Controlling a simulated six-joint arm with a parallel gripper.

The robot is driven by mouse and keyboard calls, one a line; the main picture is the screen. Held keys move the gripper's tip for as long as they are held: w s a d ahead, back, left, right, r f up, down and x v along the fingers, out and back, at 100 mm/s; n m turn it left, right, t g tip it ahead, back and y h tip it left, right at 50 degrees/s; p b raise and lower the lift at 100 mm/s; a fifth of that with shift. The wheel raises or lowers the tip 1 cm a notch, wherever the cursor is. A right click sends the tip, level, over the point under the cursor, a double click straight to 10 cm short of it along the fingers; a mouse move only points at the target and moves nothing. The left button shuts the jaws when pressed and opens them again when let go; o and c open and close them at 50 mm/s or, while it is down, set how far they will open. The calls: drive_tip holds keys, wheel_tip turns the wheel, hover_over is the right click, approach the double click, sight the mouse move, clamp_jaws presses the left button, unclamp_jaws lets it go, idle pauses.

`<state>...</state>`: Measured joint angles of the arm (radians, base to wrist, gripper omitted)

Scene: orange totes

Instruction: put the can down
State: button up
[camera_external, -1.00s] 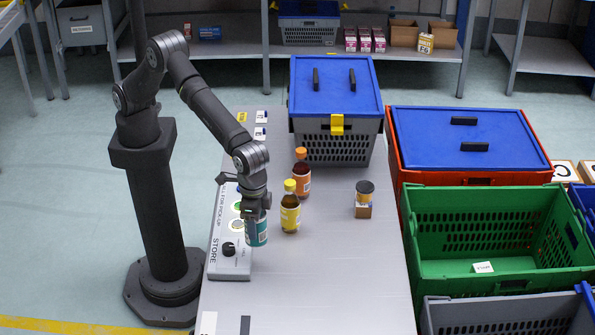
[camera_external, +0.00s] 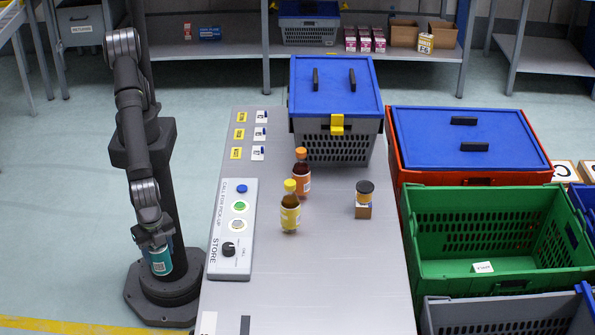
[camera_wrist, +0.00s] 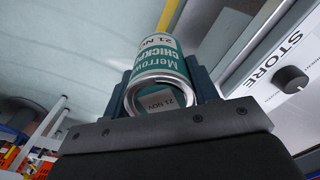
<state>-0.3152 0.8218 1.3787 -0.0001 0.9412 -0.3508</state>
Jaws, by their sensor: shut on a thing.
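The can (camera_external: 160,262) is teal with a white label and hangs from my gripper (camera_external: 153,240) in front of my arm's base, left of the table's edge.
The grey table (camera_external: 320,270) holds a control panel (camera_external: 232,235), a yellow-capped bottle (camera_external: 290,212), an orange-capped bottle (camera_external: 301,178), a small jar on a box (camera_external: 364,193) and a blue-lidded crate (camera_external: 336,90). The table's front is mostly clear. Green and red totes stand at right.

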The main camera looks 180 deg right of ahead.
drive_tip(key=s+d+f+m, duration=0.3)
drive_tip(key=s+d, duration=0.1)
drive_tip(key=d, duration=0.5)
drive_tip(key=s+d+f+m, duration=0.3)
drive_tip(key=d+m, duration=0.1)
drive_tip(key=d, duration=0.5)
drive_tip(key=shift+s+d+m, duration=0.25)
drive_tip(key=shift+s+m, duration=0.05)
drive_tip(key=shift+s, duration=0.05)
